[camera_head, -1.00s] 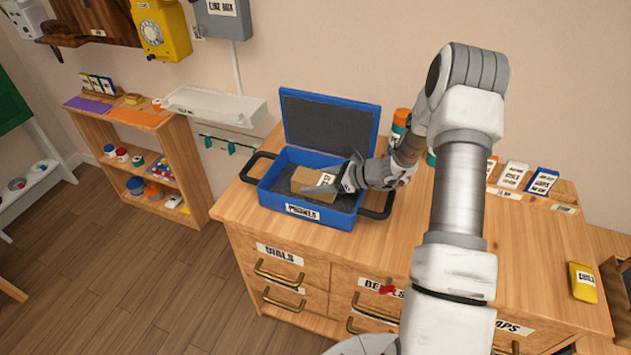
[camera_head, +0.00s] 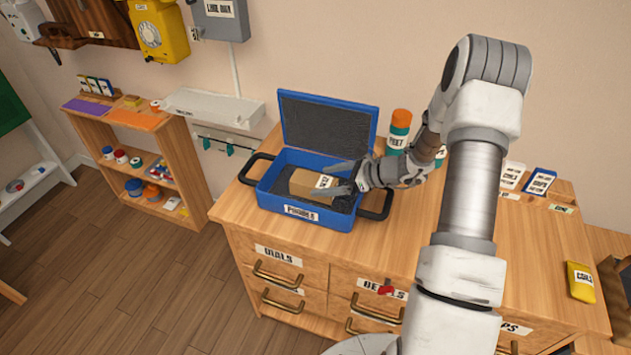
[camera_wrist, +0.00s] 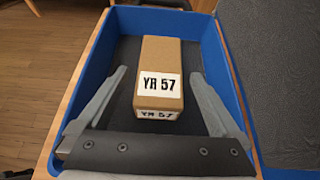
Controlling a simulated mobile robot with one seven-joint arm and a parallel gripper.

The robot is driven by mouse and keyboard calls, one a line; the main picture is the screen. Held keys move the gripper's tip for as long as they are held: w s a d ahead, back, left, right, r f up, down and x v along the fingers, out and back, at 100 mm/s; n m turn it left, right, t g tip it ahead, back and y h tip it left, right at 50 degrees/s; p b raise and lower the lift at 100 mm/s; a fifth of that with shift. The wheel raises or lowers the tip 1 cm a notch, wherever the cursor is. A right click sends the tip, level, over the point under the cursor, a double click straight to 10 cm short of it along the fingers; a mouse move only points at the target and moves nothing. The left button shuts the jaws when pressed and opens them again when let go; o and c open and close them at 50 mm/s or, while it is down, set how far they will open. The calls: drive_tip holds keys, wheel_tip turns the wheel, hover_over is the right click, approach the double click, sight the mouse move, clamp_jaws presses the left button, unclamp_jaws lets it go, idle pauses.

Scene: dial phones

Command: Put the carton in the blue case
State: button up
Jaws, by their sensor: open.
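The brown carton (camera_head: 309,185) lies inside the open blue case (camera_head: 284,212) on the wooden cabinet top. In the wrist view the carton (camera_wrist: 160,55) has a white label reading "YR 57" and rests on the case's dark lining, clear of the blue walls. My gripper (camera_head: 338,178) reaches in over the case's right side. In the wrist view my gripper's fingers (camera_wrist: 160,85) are spread on either side of the carton's near end, with gaps between them and it. The case's lid (camera_head: 327,125) stands up at the back.
Orange-and-green cans (camera_head: 398,130) stand behind my arm. Small labelled boxes (camera_head: 540,181) sit in a rack at the back right. A yellow box (camera_head: 580,282) lies at the cabinet's right end. A low shelf (camera_head: 190,180) stands to the left.

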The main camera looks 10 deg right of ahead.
drive_tip(key=v, duration=0.7)
drive_tip(key=shift+s+d+r, duration=0.15)
drive_tip(key=shift+s+d, duration=0.1)
drive_tip(key=shift+d, duration=0.05)
drive_tip(key=s+a+r+n+g+h+p, duration=0.1)
drive_tip(key=s+a+r+n+g+h, duration=0.1)
drive_tip(key=s+a+r+n, duration=0.5)
drive_tip(key=s+a+r+n+g+h, duration=0.25)
drive_tip(key=r+n, duration=0.25)
drive_tip(key=r, duration=0.3)
drive_tip(key=s+r+n+t+h, duration=0.1)
drive_tip(key=s+r+n+h, duration=0.1)
drive_tip(key=s+r+n, duration=0.3)
drive_tip(key=s+r+n+t+h, duration=0.2)
drive_tip(key=s+r+n, duration=0.3)
drive_tip(key=s, duration=0.6)
drive_tip(key=n+h, duration=0.1)
drive_tip(key=n, duration=0.1)
drive_tip(key=shift+s+n+h+p, duration=0.2)
drive_tip(key=shift+n+h+p, duration=0.1)
drive_tip(key=shift+n+h, duration=0.1)
drive_tip(key=shift+a+r, duration=0.1)
